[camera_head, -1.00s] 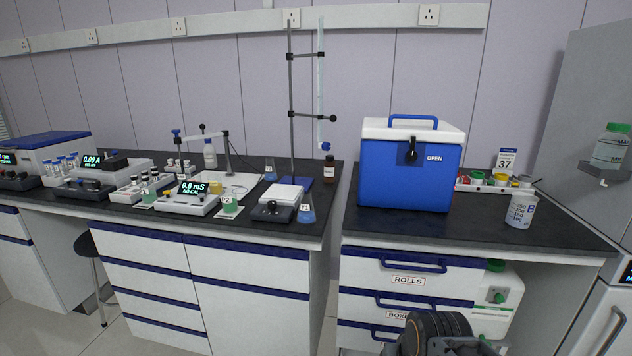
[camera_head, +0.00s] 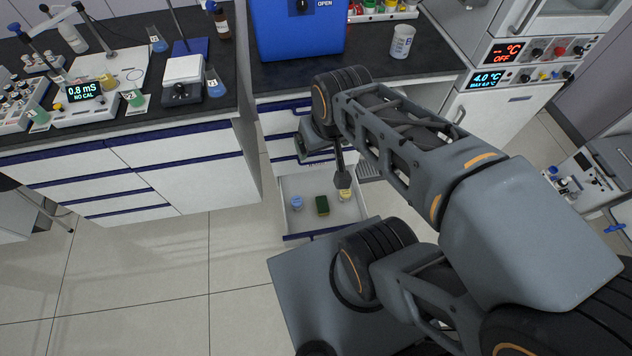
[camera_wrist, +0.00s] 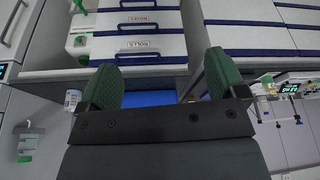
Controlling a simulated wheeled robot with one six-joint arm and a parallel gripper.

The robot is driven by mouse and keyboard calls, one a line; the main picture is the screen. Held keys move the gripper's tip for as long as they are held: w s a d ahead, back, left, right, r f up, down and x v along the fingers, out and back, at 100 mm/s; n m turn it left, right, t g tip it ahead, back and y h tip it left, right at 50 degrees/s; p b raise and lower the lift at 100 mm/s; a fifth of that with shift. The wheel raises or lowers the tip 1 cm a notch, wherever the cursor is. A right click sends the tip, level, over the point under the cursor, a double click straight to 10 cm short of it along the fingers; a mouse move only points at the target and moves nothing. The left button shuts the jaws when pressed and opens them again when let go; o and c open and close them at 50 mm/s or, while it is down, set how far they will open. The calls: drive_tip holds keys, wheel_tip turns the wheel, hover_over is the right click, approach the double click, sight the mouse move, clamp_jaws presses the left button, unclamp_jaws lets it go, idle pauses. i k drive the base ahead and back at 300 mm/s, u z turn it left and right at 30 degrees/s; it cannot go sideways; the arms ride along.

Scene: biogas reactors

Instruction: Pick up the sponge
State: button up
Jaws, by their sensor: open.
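The sponge (camera_head: 322,205), dark green with a yellow part, lies in the middle of an open white drawer (camera_head: 304,226) low in the right cabinet, in the head view. A blue-and-white round item (camera_head: 297,203) lies to its left and a yellow-topped one (camera_head: 345,195) to its right. My arm reaches in from the right, its end in front of the cabinet above the drawer. My gripper (camera_wrist: 163,80) is open in the wrist view, its two green pads wide apart with nothing between them. The sponge is not visible in the wrist view.
A blue cool box (camera_head: 298,35) and a white labelled cup (camera_head: 402,42) stand on the counter above. Closed drawers (camera_head: 280,122) lie above the open one. A white cabinet (camera_head: 190,185) stands left, temperature-display units (camera_head: 488,80) right. The floor at front left is clear.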

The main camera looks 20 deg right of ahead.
sight(321, 201)
drive_tip(key=z, duration=1.05)
drive_tip(key=k, duration=0.9)
drive_tip(key=u, duration=0.7)
drive_tip(key=i, duration=1)
drive_tip(key=z, duration=0.05)
